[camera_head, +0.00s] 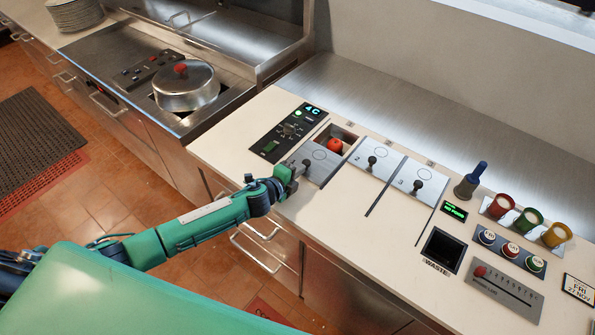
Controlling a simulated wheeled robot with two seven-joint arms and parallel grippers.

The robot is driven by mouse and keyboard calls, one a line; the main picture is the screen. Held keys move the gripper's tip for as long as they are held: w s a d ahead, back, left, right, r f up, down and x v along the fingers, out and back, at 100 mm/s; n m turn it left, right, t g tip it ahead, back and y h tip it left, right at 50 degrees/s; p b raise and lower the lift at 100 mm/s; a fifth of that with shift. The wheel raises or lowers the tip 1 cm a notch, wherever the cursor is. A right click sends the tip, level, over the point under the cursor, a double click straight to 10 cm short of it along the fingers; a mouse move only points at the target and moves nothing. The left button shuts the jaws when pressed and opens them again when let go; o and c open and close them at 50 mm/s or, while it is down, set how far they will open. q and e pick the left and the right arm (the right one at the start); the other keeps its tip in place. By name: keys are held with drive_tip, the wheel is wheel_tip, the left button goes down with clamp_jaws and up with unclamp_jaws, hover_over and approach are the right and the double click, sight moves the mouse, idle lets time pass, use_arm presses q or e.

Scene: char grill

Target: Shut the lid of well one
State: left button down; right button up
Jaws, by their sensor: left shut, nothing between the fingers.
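Well one (345,133) is the leftmost of three wells in the white counter. It is partly open at its back end, where a round red item shows inside. Its grey lid (323,169) sits slid toward the counter's front edge, with a small dark knob on it. My left gripper (293,171) is shut and empty at the front-left edge of this lid, close to the knob. I cannot tell whether it touches the lid or knob. My right gripper is out of view.
Lids of well two (383,155) and well three (425,177) are closed. A control panel (283,138) lies left of well one. A lidded pot (186,90) stands on the stove. Waste opening (442,250), bell-like blue-handled tool (471,182) and coloured cups (528,222) are at right.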

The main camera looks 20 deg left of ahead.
sight(323, 151)
use_arm(q)
drive_tip(key=w+d+b, duration=0.1)
drive_tip(key=w, duration=0.3)
drive_tip(key=w+d+b, duration=0.1)
drive_tip(key=w+d, duration=0.1)
drive_tip(key=w, duration=0.2)
drive_tip(key=w+d+b, duration=0.1)
drive_tip(key=w+d, duration=0.1)
drive_tip(key=w, duration=0.3)
drive_tip(key=shift+w, duration=0.2)
drive_tip(key=shift+r, duration=0.3)
drive_tip(key=shift+a, duration=0.1)
